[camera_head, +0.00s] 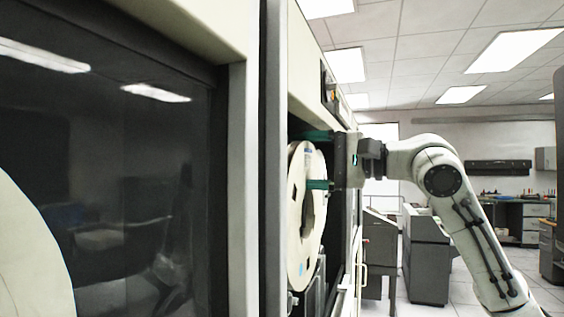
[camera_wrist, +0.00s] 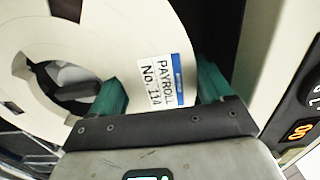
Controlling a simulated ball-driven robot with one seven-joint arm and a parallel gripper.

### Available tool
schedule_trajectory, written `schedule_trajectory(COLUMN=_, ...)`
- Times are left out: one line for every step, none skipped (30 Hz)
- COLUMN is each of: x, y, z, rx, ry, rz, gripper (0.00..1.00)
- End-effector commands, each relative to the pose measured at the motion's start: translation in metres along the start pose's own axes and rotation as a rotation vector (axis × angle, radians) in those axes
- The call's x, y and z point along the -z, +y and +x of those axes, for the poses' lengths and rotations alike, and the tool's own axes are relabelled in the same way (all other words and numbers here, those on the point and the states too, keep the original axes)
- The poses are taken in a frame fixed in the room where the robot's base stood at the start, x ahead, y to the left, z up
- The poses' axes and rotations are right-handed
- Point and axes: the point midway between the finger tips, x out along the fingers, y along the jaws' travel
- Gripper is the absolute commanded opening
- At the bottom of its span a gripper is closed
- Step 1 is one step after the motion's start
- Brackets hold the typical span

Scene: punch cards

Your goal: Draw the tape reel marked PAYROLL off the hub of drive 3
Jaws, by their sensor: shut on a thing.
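The pale tape reel (camera_head: 314,255) stands upright, seen nearly edge-on, at the open front of a tape drive in the head view. In the wrist view the reel (camera_wrist: 110,25) bears a label (camera_wrist: 162,82) reading PAYROLL No. 114. My gripper (camera_head: 312,160) reaches in from the right. Its green fingers, also in the wrist view (camera_wrist: 160,78), are shut on the reel's flange, one in the centre opening and one outside the rim. A dark hub part (camera_wrist: 78,88) shows through the opening. Whether the reel still sits on the hub I cannot tell.
A neighbouring drive with a dark glass door (camera_head: 140,170) fills the left. The drive's side panel (camera_wrist: 275,60) stands close right of the fingers, with an orange-lit button (camera_wrist: 300,130). Grey cabinets (camera_head: 426,260) stand behind; open floor lies right.

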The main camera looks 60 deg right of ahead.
Motion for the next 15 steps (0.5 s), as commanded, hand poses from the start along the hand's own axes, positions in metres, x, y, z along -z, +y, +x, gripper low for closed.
schedule_trajectory(x=0.0000, y=-0.0015, z=-0.0018, rx=0.004, ry=0.001, rz=-0.001, gripper=0.25)
schedule_trajectory(x=0.0000, y=-0.0015, z=-0.0024, rx=0.004, ry=0.001, rz=-0.001, gripper=0.25)
schedule_trajectory(x=0.0000, y=-0.0015, z=-0.0033, rx=0.004, ry=0.001, rz=-0.002, gripper=0.25)
schedule_trajectory(x=0.0000, y=-0.0015, z=-0.0039, rx=0.004, ry=0.001, rz=-0.002, gripper=0.25)
schedule_trajectory(x=-0.0001, y=-0.0015, z=-0.0045, rx=0.004, ry=0.001, rz=-0.002, gripper=0.25)
schedule_trajectory(x=-0.0001, y=-0.0014, z=-0.0054, rx=0.003, ry=0.001, rz=-0.002, gripper=0.25)
schedule_trajectory(x=-0.0002, y=-0.0014, z=-0.0060, rx=0.003, ry=0.000, rz=-0.002, gripper=0.25)
schedule_trajectory(x=-0.0002, y=-0.0014, z=-0.0066, rx=0.003, ry=0.000, rz=-0.002, gripper=0.25)
schedule_trajectory(x=-0.0003, y=-0.0014, z=-0.0074, rx=0.003, ry=0.000, rz=-0.002, gripper=0.25)
schedule_trajectory(x=-0.0003, y=-0.0014, z=-0.0080, rx=0.003, ry=0.000, rz=-0.002, gripper=0.25)
schedule_trajectory(x=-0.0003, y=-0.0014, z=-0.0086, rx=0.003, ry=0.000, rz=-0.002, gripper=0.25)
schedule_trajectory(x=-0.0004, y=-0.0013, z=-0.0094, rx=0.003, ry=0.000, rz=-0.002, gripper=0.25)
schedule_trajectory(x=-0.0004, y=-0.0014, z=-0.0100, rx=0.003, ry=0.000, rz=-0.003, gripper=0.25)
schedule_trajectory(x=-0.0004, y=-0.0014, z=-0.0106, rx=0.003, ry=0.000, rz=-0.003, gripper=0.25)
schedule_trajectory(x=-0.0004, y=-0.0014, z=-0.0113, rx=0.003, ry=0.000, rz=-0.003, gripper=0.25)
